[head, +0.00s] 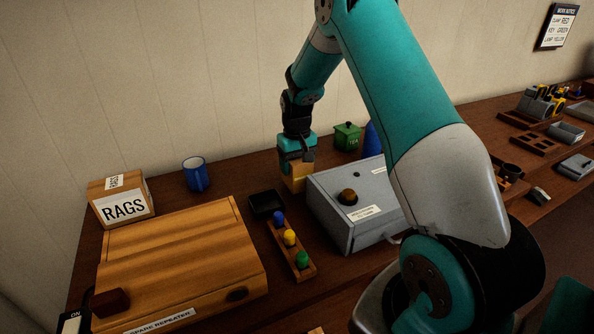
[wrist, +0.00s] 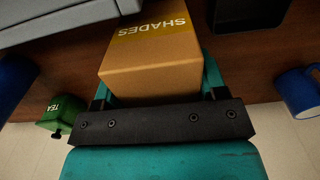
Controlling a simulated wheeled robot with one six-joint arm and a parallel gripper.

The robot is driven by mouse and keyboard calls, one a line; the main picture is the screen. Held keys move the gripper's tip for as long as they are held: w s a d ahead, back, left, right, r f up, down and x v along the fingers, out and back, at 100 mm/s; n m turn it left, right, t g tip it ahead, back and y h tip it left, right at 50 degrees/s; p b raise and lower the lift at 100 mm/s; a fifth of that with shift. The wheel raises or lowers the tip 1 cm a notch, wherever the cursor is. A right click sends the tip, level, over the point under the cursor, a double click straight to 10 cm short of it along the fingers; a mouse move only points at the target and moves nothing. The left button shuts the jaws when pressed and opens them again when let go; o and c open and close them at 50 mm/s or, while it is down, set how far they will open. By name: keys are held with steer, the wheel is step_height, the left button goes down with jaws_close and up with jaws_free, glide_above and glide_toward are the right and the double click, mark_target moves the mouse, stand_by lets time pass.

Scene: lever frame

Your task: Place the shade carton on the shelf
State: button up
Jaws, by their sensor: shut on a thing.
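The shade carton (wrist: 155,60) is a small tan box with a yellow band reading SHADES in the wrist view. It also shows in the head view (head: 294,183), behind the left end of the grey box. My gripper (head: 296,160) is shut on the carton, with a teal finger on each side of it in the wrist view (wrist: 155,88). I cannot tell whether the carton touches the table. No shelf can be made out in either view.
A grey metal box (head: 345,220) stands close to the right of the carton. A black tray (head: 266,203), a blue mug (head: 195,174), a RAGS box (head: 121,198), a green TEA tin (head: 347,136), a peg strip (head: 290,246) and a wooden case (head: 180,262) surround it.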

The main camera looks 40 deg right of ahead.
steer(key=shift+f, duration=1.4)
steer(key=shift+f, duration=0.1)
steer(key=o, duration=1)
steer(key=shift+o, duration=0.2)
